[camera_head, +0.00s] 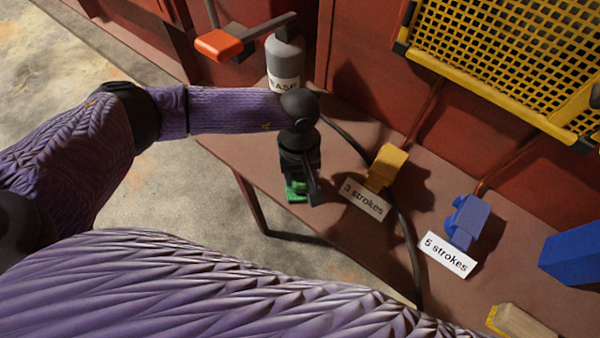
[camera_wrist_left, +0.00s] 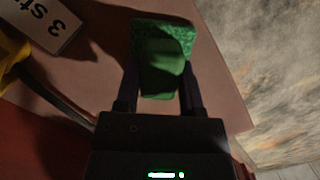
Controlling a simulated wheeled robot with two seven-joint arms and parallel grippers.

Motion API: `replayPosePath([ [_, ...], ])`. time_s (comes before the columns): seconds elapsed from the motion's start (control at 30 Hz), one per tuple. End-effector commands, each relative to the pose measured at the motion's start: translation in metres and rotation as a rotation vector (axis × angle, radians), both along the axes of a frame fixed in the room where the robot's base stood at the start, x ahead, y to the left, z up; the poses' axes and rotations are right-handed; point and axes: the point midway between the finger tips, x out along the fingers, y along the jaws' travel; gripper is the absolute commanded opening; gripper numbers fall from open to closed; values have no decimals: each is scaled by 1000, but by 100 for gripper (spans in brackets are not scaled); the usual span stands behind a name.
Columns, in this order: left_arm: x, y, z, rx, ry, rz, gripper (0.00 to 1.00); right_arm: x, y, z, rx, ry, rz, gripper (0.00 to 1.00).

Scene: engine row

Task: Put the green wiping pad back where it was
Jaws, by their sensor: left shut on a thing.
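The green wiping pad (camera_head: 296,190) is at the left end of the brown bench, beneath my left gripper (camera_head: 300,182). In the left wrist view the pad (camera_wrist_left: 163,45) sits between the two fingers of my left gripper (camera_wrist_left: 158,88), which is shut on it. The pad is at or just above the bench top; I cannot tell whether it touches. In the head view the gripper hides part of the pad. My right gripper is not in view.
A dark cable crosses the bench. A red-orange handle (camera_head: 219,45) juts out behind.

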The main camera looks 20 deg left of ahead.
Motion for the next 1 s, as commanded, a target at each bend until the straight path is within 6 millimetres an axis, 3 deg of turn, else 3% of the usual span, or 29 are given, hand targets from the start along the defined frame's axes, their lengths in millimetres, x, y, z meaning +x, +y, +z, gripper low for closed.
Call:
replayPosePath([
  [0.2,0,0,-2,-1,-1,-1,0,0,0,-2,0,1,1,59],
  [0.23,0,0,-1,-1,-1,-1,56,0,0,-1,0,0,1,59],
  [0.37,0,0,0,-1,-1,-1,83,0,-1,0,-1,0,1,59],
  [0.7,1,0,7,-1,-3,-1,84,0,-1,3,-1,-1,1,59],
  [1.0,12,5,87,-2,-8,-1,84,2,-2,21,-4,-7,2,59],
])
